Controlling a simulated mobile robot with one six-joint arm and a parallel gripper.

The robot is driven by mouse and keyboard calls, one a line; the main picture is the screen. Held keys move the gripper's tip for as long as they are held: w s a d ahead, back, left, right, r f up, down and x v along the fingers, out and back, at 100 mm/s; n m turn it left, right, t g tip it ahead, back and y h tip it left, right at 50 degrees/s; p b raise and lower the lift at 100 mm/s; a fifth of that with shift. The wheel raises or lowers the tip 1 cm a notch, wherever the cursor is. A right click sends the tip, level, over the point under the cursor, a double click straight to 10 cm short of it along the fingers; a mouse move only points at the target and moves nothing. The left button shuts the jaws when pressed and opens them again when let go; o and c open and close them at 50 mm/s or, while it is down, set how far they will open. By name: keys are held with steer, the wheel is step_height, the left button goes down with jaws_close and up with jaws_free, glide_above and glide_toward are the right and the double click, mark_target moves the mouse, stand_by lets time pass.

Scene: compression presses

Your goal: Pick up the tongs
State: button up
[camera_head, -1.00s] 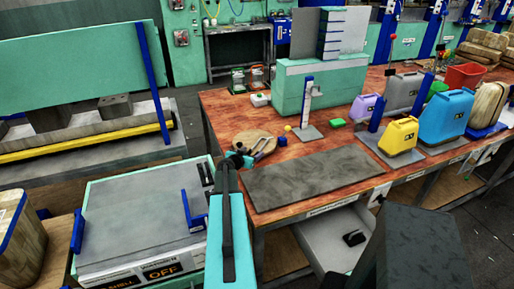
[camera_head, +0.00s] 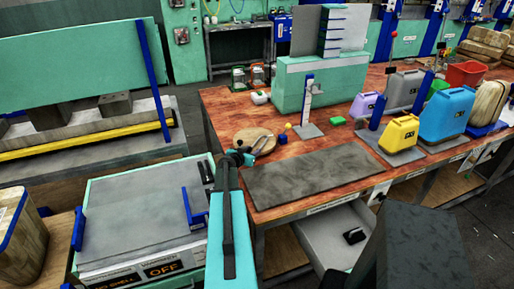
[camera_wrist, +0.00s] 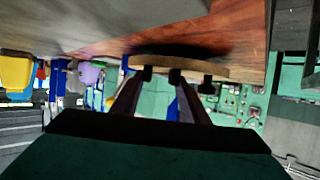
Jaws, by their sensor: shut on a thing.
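The tongs (camera_head: 265,143) show as a small grey shape at the right edge of a round wooden board (camera_head: 243,139), on the near left part of the workbench. My gripper (camera_head: 250,156) is at that edge, shut on the tongs; its fingertips are too small there to make out. In the wrist view, two dark bars reach up from my gripper (camera_wrist: 159,98) toward the wooden board (camera_wrist: 222,71). Several dark stubs show against the board's rim. I cannot tell there which parts belong to the tongs. Whether the tongs still touch the board is unclear.
A dark grey slab (camera_head: 310,180) lies just right of my gripper on the wooden bench (camera_head: 225,112). A yellow canister (camera_head: 400,134) is farther right. An open drawer (camera_head: 335,237) sticks out below.

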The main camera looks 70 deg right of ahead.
steer(key=shift+r, duration=0.2)
steer(key=shift+r+b, duration=0.9)
steer(key=shift+r, duration=0.2)
steer(key=s+a+r+p, duration=0.2)
steer(key=s+a+p, duration=0.4)
steer(key=a, duration=0.7)
steer(key=shift+s+r+p, duration=0.25)
steer(key=shift+s+p, duration=0.15)
steer(key=shift+s, duration=0.85)
steer(key=shift+a+f, duration=0.1)
steer(key=shift+a, duration=0.05)
